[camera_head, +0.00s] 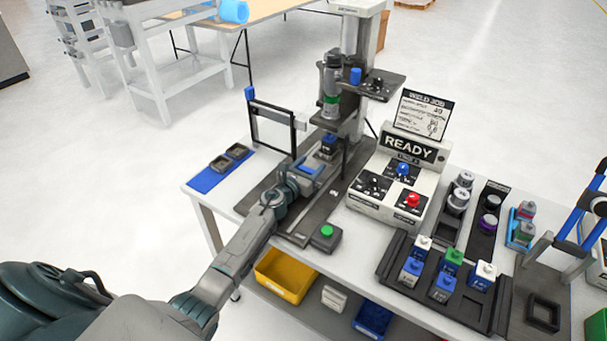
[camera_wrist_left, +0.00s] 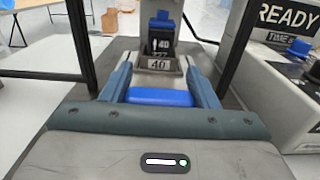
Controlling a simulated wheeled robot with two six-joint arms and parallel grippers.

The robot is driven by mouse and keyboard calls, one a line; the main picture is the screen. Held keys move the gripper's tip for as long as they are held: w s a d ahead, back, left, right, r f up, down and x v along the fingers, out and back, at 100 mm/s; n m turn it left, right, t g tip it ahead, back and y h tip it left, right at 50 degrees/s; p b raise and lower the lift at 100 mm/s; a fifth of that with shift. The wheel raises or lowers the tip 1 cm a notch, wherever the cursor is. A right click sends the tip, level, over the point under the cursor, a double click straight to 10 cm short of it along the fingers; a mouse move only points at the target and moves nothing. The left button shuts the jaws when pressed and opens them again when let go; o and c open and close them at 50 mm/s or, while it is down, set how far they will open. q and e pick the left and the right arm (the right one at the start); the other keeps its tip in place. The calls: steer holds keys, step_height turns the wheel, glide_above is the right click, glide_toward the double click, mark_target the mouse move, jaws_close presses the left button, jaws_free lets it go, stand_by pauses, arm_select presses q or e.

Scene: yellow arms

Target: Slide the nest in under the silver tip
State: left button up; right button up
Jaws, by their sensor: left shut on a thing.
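The nest (camera_wrist_left: 158,66) is a small dark holder with a "40" label and a blue handle (camera_wrist_left: 160,97). A dark block (camera_wrist_left: 162,46) with a blue top and a "40" mark stands upright in it. My left gripper (camera_head: 310,168) is shut on the nest's handle, with a finger on each side of the blue part in the left wrist view. The press head (camera_head: 331,88) is a grey cylinder with a green band, above the nest area. Its silver tip is too small to make out, and I cannot tell whether the block is directly below it. My right gripper is not in view.
Dark posts of an open guard frame (camera_head: 272,120) stand close to the left. The READY control box (camera_head: 392,185) stands close to the right. A green button (camera_head: 326,232) sits in front. A blue mat (camera_head: 218,172) with dark holders lies left; a block tray (camera_head: 398,284) lies right.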

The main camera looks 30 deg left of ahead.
arm_select(q)
steer(key=shift+w+r, duration=0.1)
steer(key=shift+r, duration=0.05)
steer(key=o, duration=1.4)
steer(key=shift+w, duration=0.1)
steer(key=shift+w+f, duration=0.1)
steer(key=shift+f, duration=0.1)
steer(key=s, duration=1)
steer(key=shift+s+a+p, duration=0.4)
